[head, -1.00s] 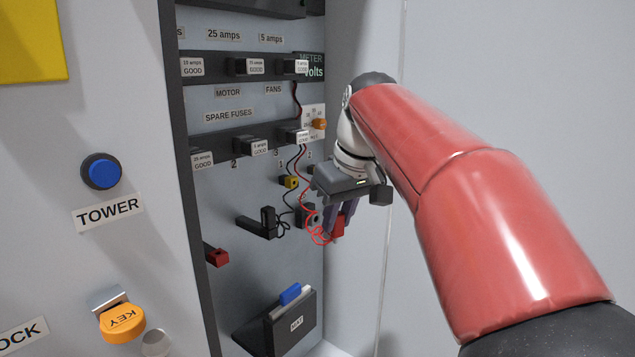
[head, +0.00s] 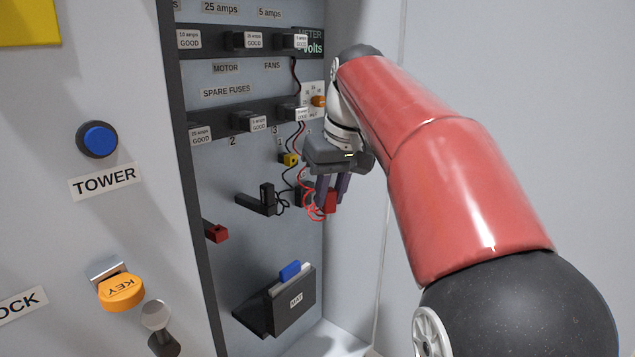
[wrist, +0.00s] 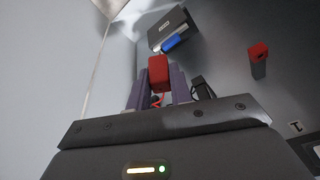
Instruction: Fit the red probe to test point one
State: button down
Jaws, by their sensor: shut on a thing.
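My gripper (head: 333,190) is shut on the red probe (head: 331,203), a red block between its two purple fingers. In the wrist view the red probe (wrist: 158,72) stands out past the fingertips. A coiled red lead hangs beside it, running up to the meter area. The black probe (head: 267,197) sits on the panel left of my gripper, with a black lead. A small yellow block (head: 289,159) is above and left of my gripper. A red-ended post (head: 216,232) stands out near the panel's left edge, apart from the probe; it also shows in the wrist view (wrist: 258,60). I cannot tell which fitting is test point one.
Fuse rows (head: 247,122) cross the panel above. An orange dial (head: 319,101) is beside the meter. A dark holder (head: 290,302) with a blue-topped item is below. The cabinet's side wall (head: 352,215) is close on the right. Bare panel lies between the posts and holder.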

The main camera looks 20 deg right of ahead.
jog(key=w+f+m+g+y+b, duration=0.2)
jog(key=w+m+b, duration=0.25)
jog(key=m, duration=0.25)
jog(key=m+t+y+b, duration=0.2)
jog(key=m+t+b, duration=0.6)
jog(key=m+t, duration=0.7)
send_near(291, 160)
jog(key=d, duration=0.1)
jog(key=d+m+g, duration=0.1)
jog(key=d, duration=0.1)
jog(key=d+f+m+g, duration=0.1)
jog(key=d, duration=0.1)
jog(key=shift+s, duration=0.3)
jog(key=shift+r+p, duration=0.1)
jog(key=shift+p, duration=0.2)
jog(key=shift+w+a+p, duration=0.7)
jog(key=shift+w+a, duration=0.15)
jog(key=shift+w, duration=0.3)
jog(key=shift+w+a+p, duration=0.65)
jog(key=shift+w+a, duration=0.2)
jog(key=shift+w, duration=0.35)
jog(key=shift+p, duration=0.3)
